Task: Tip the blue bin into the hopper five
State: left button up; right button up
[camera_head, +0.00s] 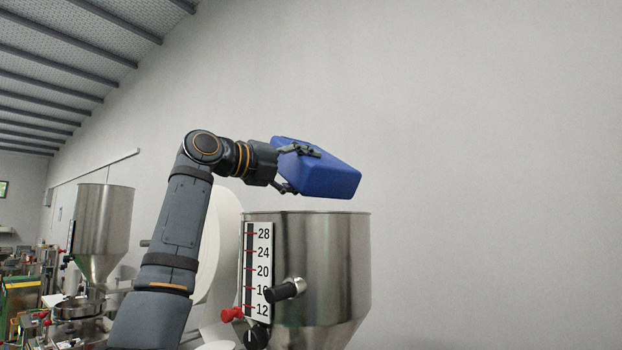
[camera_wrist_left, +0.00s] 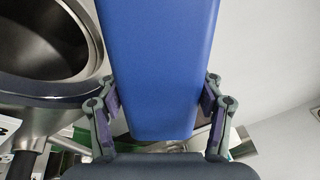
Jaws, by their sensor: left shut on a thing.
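The blue bin (camera_head: 328,174) is held tilted above the steel hopper (camera_head: 325,255) in the head view. My left gripper (camera_head: 299,170) is shut on the bin, with a finger on either side of it. In the left wrist view the bin (camera_wrist_left: 160,65) fills the middle between the fingers of my left gripper (camera_wrist_left: 160,112). The round dark opening of a hopper (camera_wrist_left: 45,40) shows at the upper left there. The bin's inside and any contents are hidden from both views. My right gripper is not in view.
The hopper carries a numbered scale (camera_head: 258,270), a black knob (camera_head: 287,289) and a red knob (camera_head: 231,314). A large white roll (camera_head: 222,245) stands behind my arm. Another hopper (camera_head: 103,220) stands farther back at the left. The space right of the bin is clear to the wall.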

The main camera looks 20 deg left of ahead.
pick_arm(q)
jog(key=m, duration=0.1)
jog(key=w+a+m, duration=0.1)
jog(key=m, duration=0.1)
jog(key=shift+a+r, duration=0.15)
jog(key=shift+r, duration=0.15)
jog(key=shift+s+f, duration=0.1)
jog(key=shift+s, duration=0.1)
jog(key=s+d+b, duration=0.4)
jog(key=s, duration=0.6)
jog(key=s+d+r+b, duration=0.1)
jog(key=s+d+b, duration=0.4)
jog(key=s, duration=0.4)
jog(key=shift+s, duration=0.4)
